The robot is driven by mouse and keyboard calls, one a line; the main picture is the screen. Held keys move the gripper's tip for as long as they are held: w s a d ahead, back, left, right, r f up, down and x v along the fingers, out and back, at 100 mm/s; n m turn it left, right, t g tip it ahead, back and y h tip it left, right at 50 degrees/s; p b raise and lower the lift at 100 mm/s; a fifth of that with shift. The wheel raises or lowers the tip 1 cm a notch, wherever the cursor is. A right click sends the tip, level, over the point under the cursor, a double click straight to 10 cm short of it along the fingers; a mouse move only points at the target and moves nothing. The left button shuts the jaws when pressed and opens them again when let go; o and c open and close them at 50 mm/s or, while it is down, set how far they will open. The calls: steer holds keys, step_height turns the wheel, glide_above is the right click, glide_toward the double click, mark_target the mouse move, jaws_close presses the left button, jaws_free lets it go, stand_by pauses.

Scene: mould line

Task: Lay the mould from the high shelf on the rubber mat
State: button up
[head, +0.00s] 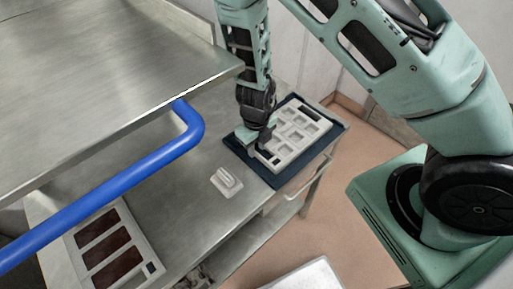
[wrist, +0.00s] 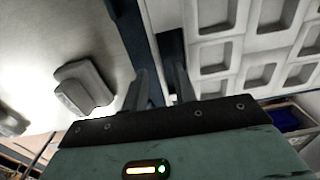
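The mould (head: 294,133) is a pale grey block with several square cavities. It appears to lie flat on the dark blue rubber mat (head: 336,129), which shows around its edges on the lower bench. My gripper (head: 264,150) points down at the mould's near-left end. In the wrist view, the mould (wrist: 224,55) fills the upper right. My gripper (wrist: 161,88) has one finger outside the end rim and one in the dark slot behind it, closed together on that rim. The fingertips are partly hidden. The high shelf (head: 110,50) is bare where it shows.
A small pale grey handled block (head: 227,182) stands on the bench left of the mat; it also shows in the wrist view (wrist: 82,87). A pale tray with dark red cavities (head: 96,222) lies at lower left. A blue rail (head: 120,182) runs below the shelf edge.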

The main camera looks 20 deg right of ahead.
step_height(320, 180, up, 10)
steer(key=p, duration=0.1)
steer(key=shift+r, duration=0.15)
stand_by(0.5)
